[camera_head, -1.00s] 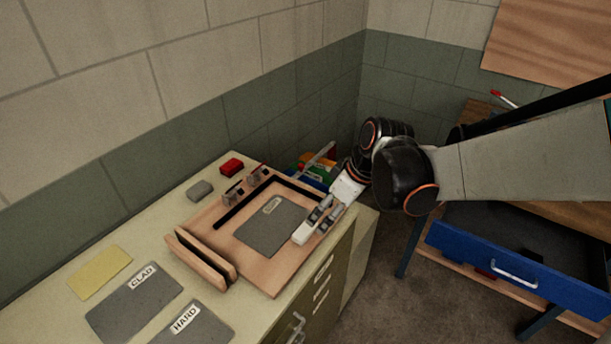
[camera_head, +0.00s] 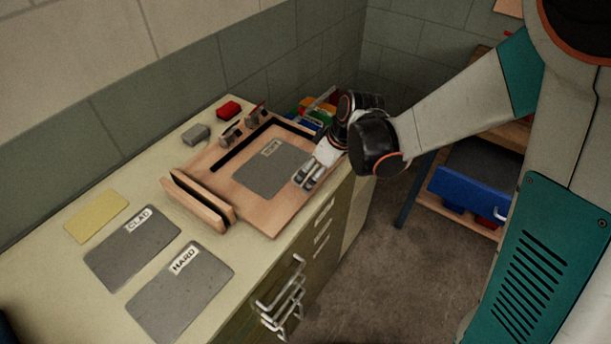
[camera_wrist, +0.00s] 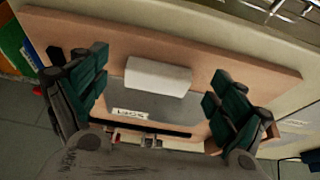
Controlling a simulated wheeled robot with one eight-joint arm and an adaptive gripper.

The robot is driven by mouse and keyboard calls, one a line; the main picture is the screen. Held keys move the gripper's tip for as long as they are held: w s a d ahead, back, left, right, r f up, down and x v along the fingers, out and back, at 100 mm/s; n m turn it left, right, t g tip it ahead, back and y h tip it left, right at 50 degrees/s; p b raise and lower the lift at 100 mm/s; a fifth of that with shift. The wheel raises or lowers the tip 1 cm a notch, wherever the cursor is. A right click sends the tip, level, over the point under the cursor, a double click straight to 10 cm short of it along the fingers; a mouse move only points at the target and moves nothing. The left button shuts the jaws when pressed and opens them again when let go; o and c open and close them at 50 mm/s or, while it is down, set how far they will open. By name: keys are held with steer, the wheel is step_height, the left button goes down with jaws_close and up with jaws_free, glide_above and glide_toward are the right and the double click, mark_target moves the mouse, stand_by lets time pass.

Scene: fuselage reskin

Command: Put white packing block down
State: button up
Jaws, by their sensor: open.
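The white packing block (camera_wrist: 158,76) shows in the wrist view. It lies across the edge of a labelled grey sheet (camera_wrist: 165,106) on the wooden board (camera_wrist: 215,62). My gripper (camera_head: 308,175) is open, with one finger on each side of the block and visible gaps between. In the head view my gripper is at the right edge of the board (camera_head: 262,216), beside the grey sheet (camera_head: 268,172). There the block is small, pale and mostly hidden by the fingers.
A wooden rail (camera_head: 198,199) stands on the board's left side. Grey sheets marked CLAD (camera_head: 130,250) and HARD (camera_head: 180,295) and a yellow sheet (camera_head: 96,215) lie left. A red block (camera_head: 229,108) and grey block (camera_head: 196,134) are behind. A blue drawer (camera_head: 465,195) stands right.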

steer(key=shift+w+a+f, duration=0.15)
steer(key=shift+a+f, duration=0.1)
steer(key=shift+f, duration=0.35)
steer(key=shift+c, duration=0.6)
steer(key=c, duration=1.1)
steer(key=shift+r, duration=0.15)
